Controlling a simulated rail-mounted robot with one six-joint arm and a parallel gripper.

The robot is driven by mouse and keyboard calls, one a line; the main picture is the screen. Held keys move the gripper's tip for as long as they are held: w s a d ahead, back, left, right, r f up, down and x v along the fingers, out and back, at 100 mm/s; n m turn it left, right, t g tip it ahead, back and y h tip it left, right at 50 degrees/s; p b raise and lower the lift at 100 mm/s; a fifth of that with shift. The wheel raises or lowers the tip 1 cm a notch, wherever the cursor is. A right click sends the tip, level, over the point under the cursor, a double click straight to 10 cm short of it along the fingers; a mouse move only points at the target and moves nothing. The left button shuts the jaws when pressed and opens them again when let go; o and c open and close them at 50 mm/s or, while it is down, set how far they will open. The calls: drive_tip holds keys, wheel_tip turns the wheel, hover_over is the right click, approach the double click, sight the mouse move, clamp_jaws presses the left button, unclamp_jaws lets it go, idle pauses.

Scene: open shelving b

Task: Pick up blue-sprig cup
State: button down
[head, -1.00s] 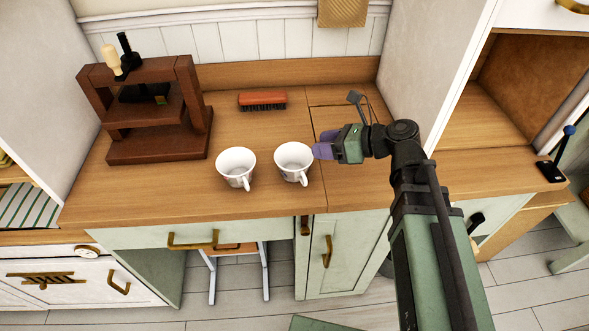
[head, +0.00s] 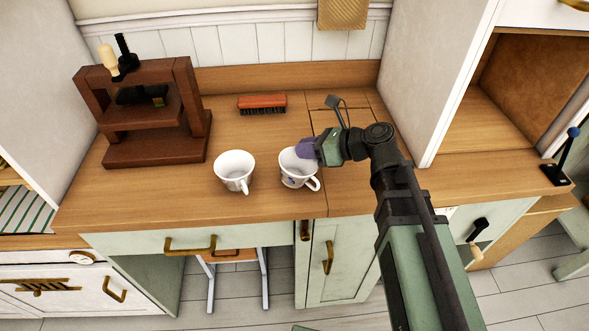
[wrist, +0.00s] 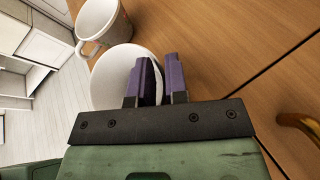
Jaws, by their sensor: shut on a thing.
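The blue-sprig cup (head: 293,174) is white, with a small blue mark low on its front, and stands upright on the wooden counter, its handle toward the lower right. My gripper (head: 307,148) is shut on the right side of its rim. In the wrist view the purple fingers of my gripper (wrist: 158,70) straddle the wall of the blue-sprig cup (wrist: 112,78), one finger over the inside and one outside. The fingers hide part of the rim. I cannot tell any gap under the cup.
A second white cup (head: 233,172) stands just left, close to the held one; it also shows in the wrist view (wrist: 98,20). A red brush (head: 262,103) lies behind. A brown wooden press (head: 155,148) stands at the left. A white cabinet side (head: 428,80) rises at the right.

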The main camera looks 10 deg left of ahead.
wheel_tip(320, 180, up, 20)
drive_tip(key=p, duration=2)
